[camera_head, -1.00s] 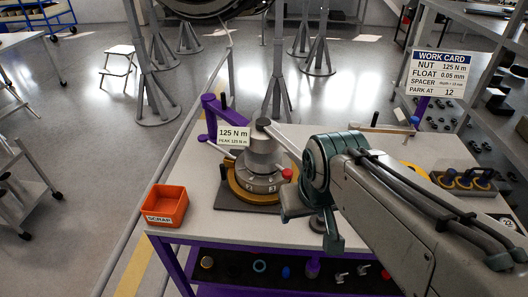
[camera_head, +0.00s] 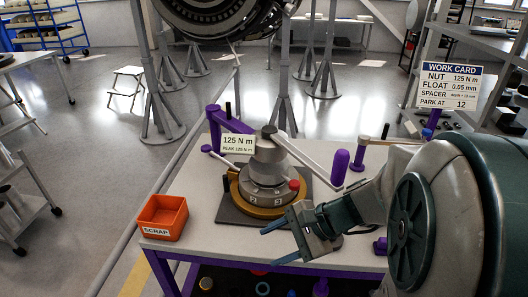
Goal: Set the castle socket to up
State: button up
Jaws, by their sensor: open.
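My gripper (camera_head: 270,243) is open and empty, its two blue-grey fingers pointing left above the front of the table. It is just in front of a grey stepped fixture (camera_head: 265,180) with numbers on its side, a red knob and a gold ring at its base. A long silver bar (camera_head: 300,153) with a purple handle (camera_head: 340,167) lies across the fixture's top. I cannot pick out the castle socket for certain; it may be hidden at the fixture or among small parts below.
An orange SCRAP bin (camera_head: 163,218) stands at the table's left edge. A 125 N m display (camera_head: 238,144) sits beside the fixture, by a purple arm (camera_head: 228,120). A work card (camera_head: 448,86) stands back right. My arm hides the table's right side.

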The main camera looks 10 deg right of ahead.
jog(key=w+d+f+m+t+y+b, duration=0.2)
jog(key=w+d+f+m+t+b, duration=0.1)
jog(key=w+d+m+t, duration=0.5)
jog(key=m+t+h+b, duration=0.25)
jog(key=m+t, duration=0.25)
jog(key=m, duration=0.4)
send_near(291, 182)
jog(key=x, duration=0.7)
jog(key=f+p+x, duration=0.1)
jog(key=x, duration=0.3)
jog(key=shift+w+d, duration=0.15)
jog(key=shift+d, duration=0.15)
